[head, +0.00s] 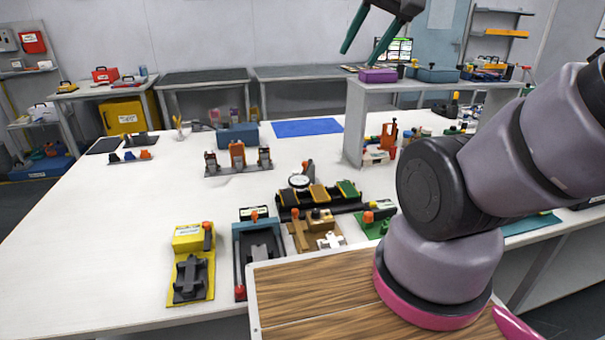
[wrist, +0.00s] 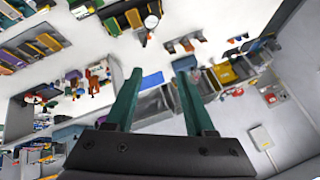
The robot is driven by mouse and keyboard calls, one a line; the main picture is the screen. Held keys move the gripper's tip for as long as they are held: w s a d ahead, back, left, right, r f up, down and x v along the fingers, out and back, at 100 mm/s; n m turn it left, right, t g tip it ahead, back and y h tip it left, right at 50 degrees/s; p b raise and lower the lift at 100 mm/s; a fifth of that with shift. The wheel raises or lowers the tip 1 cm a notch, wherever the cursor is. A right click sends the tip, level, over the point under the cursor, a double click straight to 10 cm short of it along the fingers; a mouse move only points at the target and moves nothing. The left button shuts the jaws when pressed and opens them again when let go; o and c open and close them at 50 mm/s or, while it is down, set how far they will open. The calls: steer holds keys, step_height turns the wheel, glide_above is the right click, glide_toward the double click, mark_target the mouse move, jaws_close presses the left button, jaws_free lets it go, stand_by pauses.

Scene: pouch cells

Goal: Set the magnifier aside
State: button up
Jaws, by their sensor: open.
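A round, white-faced thing with a dark rim, which looks like the magnifier (head: 299,181), sits at the middle of the white table, just behind a dark rack. A round white disc that looks like the same thing shows near the top of the wrist view (wrist: 151,21). My gripper (head: 360,58) is raised high above the far side of the table, well away from the magnifier. Its two green fingers are apart with nothing between them, as the wrist view (wrist: 159,68) also shows.
The dark rack (head: 320,197) with coloured blocks stands close in front of the magnifier. A yellow fixture (head: 190,240) and a blue-grey fixture (head: 240,240) are at the front. A blue mat (head: 307,127) lies at the back. A raised shelf (head: 354,125) stands at right.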

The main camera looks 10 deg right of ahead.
steer(key=w+f+m+g+y, duration=0.1)
steer(key=w+f+m+g, duration=0.15)
steer(key=w+m, duration=0.45)
steer(key=m+g, duration=0.3)
steer(key=m, duration=1)
glide_above(306, 162)
steer(key=s+d, duration=0.3)
steer(key=d, duration=0.1)
step_height(306, 162, down, 25)
steer(key=shift+t+y, duration=0.25)
steer(key=shift+y, duration=0.25)
steer(key=x, duration=1.1)
steer(key=shift+w+d, duration=0.1)
steer(key=shift+w, duration=0.1)
jaws_close()
